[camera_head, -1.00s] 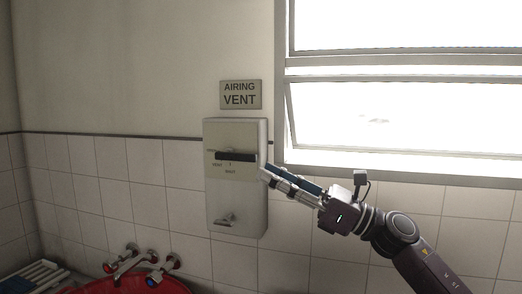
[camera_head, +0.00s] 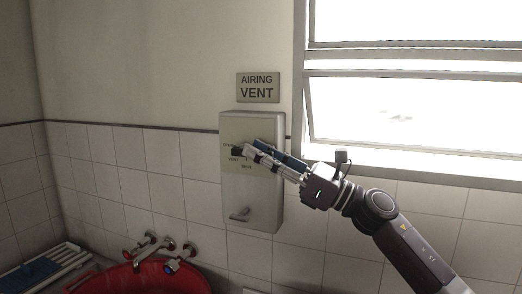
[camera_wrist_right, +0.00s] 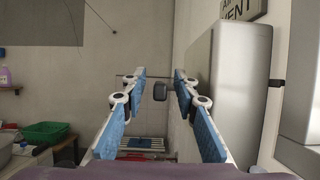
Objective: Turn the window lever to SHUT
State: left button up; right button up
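The window lever (camera_head: 237,151) is a dark bar on the front of a grey wall box (camera_head: 235,187), with small labels around it too small to read surely. My right gripper (camera_head: 249,146) reaches in from the right and covers part of the lever. In the right wrist view, my right gripper (camera_wrist_right: 159,82) has its blue-padded fingers apart. A dark block, apparently the lever's end (camera_wrist_right: 159,91), shows between the fingertips, with gaps on both sides. The window's lower pane (camera_head: 400,118) looks tilted in its frame. My left gripper is not in view.
A sign (camera_head: 257,88) reading AIRING VENT hangs above the box. Below left are taps (camera_head: 153,246), a red basin (camera_head: 165,280) and a slatted rack (camera_head: 45,267).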

grip_shut()
dwell(0.3)
